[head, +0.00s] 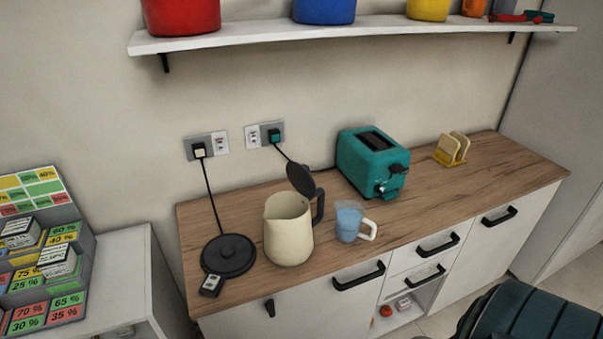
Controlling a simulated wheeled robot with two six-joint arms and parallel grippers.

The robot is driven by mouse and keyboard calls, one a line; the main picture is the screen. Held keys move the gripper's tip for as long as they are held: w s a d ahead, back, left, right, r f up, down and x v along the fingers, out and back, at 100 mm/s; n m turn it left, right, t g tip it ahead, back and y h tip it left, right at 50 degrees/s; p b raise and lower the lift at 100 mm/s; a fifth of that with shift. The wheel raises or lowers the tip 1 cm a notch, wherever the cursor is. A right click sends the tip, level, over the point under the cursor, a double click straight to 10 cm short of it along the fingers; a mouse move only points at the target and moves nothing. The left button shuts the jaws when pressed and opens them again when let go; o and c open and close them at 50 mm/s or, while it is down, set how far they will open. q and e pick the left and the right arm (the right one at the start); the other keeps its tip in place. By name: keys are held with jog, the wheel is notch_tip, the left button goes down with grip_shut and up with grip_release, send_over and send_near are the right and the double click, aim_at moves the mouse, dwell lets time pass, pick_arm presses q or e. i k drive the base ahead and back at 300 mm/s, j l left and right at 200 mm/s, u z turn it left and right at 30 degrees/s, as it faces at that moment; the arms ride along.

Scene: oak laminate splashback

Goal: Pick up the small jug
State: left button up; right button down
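A small light-blue jug (348,224) with a pale handle on its right side stands upright on the wooden counter (440,195), near the front edge. A larger cream kettle (288,232) with a dark handle and its dark lid (300,179) raised stands just left of it. Neither of my grippers shows in the head view, and nothing is holding the jug.
A teal toaster (368,165) stands behind the jug, and a yellow rack with toast (452,150) is farther right. A black kettle base (228,255) lies left of the kettle. A white shelf (330,33) with coloured pots hangs above. The counter's right part is clear.

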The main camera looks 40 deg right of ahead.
aim_at(349, 214)
jog(key=l+u, duration=0.1)
jog(key=l, duration=0.5)
jog(key=l+u, duration=0.1)
jog(key=l, duration=0.45)
jog(key=k+l+u, duration=0.1)
jog(key=l, duration=0.5)
jog(key=l+u, duration=0.1)
jog(key=l, duration=0.5)
jog(key=k+l+u, duration=0.1)
jog(key=l, duration=0.45)
jog(key=k, duration=0.05)
